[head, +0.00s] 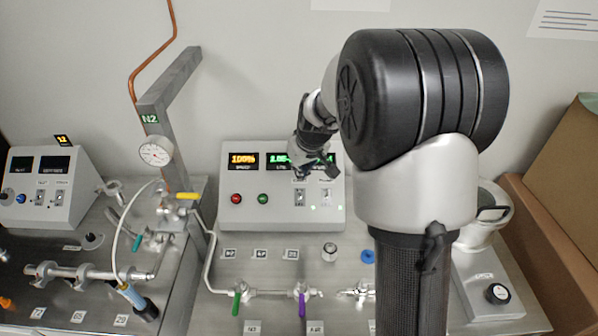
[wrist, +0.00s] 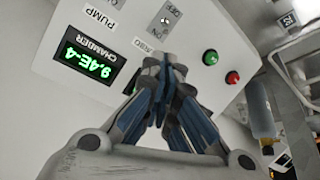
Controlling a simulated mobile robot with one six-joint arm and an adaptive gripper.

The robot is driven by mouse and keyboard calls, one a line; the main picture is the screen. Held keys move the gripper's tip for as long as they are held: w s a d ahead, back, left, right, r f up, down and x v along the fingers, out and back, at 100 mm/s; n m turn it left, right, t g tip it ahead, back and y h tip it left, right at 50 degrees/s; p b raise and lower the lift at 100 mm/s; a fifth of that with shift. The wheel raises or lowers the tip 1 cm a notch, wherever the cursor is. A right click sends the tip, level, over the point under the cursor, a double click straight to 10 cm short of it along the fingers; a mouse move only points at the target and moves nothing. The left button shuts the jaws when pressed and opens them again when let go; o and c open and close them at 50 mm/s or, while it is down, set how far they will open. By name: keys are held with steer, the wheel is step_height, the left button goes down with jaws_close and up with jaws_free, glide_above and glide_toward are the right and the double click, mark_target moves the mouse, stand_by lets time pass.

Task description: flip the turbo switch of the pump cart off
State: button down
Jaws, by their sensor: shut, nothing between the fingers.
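The pump cart's control box (head: 232,209) stands against the wall in the head view, with lit displays and two switches low on its face. The left one is the turbo switch (head: 300,197). It also shows in the wrist view (wrist: 165,20), upside down, beside its partly covered TURBO label (wrist: 146,48) and near an OFF mark. I cannot tell its lever's position. My gripper (wrist: 168,62) is shut and empty. Its fingertips are in front of the panel, close to the TURBO label; contact cannot be judged. In the head view my gripper (head: 320,165) is above the switches, covering part of the displays.
The second switch (head: 327,196) is just right of the turbo switch. A red button (head: 236,199) and a green button (head: 263,199) are to the left. A post with a gauge (head: 155,151) stands left of the box. Valves with green and purple handles (head: 301,305) lie in front.

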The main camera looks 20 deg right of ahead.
mark_target(294, 185)
steer(key=b+x, duration=0.1)
steer(key=x, duration=0.6)
steer(key=shift+w+f, duration=0.2)
steer(key=shift+f, duration=0.15)
steer(key=shift+b, duration=0.4)
steer(key=shift+s, duration=0.1)
